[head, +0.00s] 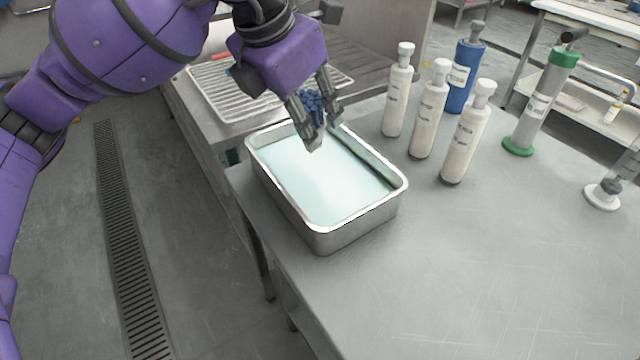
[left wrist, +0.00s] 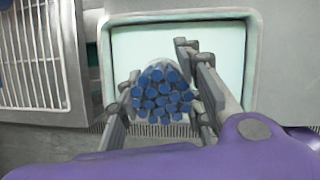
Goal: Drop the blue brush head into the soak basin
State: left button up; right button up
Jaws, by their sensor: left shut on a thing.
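The blue brush head (head: 312,103) is a cluster of dark blue round bristle tufts. My left gripper (head: 322,118) is shut on it and holds it over the far end of the soak basin (head: 325,240). In the left wrist view, the brush head (left wrist: 160,95) sits between the two fingers of the left gripper (left wrist: 158,92), with the basin (left wrist: 180,16) behind it. The basin is a rectangular metal pan with pale blue-green liquid in it. My right gripper is not in view.
Several capped bottles, white (head: 397,92) and blue (head: 464,75), stand right of the basin. A grey cylinder with green ends (head: 540,105) stands farther right. A wire rack (head: 225,92) lies left of the gripper. The table front (head: 450,280) is clear.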

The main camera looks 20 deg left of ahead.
pick_arm(q)
jog(key=shift+f+b, duration=0.5)
jog(key=shift+f, duration=0.45)
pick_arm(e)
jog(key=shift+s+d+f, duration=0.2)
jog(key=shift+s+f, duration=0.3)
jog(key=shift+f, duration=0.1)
pick_arm(q)
jog(key=shift+r, duration=0.1)
jog(key=o, duration=1.2)
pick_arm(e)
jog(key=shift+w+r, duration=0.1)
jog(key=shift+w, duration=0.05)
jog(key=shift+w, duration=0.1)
pick_arm(q)
jog(key=v, duration=1.2)
